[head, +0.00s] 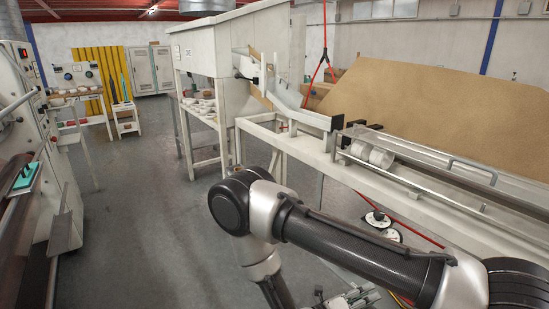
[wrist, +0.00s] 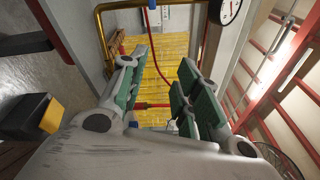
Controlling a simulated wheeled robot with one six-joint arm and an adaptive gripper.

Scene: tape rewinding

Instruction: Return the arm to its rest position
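My arm crosses the lower right of the head view, a dark elbow at its left and a black forearm running down to the right. Part of my gripper (head: 352,298) shows at the bottom edge there, mostly cut off. In the wrist view my gripper (wrist: 165,88) has its two green-padded fingers well apart, with nothing between them. Yellow slats show beyond the gap.
A white machine frame (head: 282,146) with rollers (head: 372,154) stands behind my arm. A tan sloped panel (head: 430,115) lies beyond. A control machine (head: 38,110) is at left. The grey floor (head: 140,215) between is clear. The wrist view shows a gauge (wrist: 229,10) and a brass pipe (wrist: 105,35).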

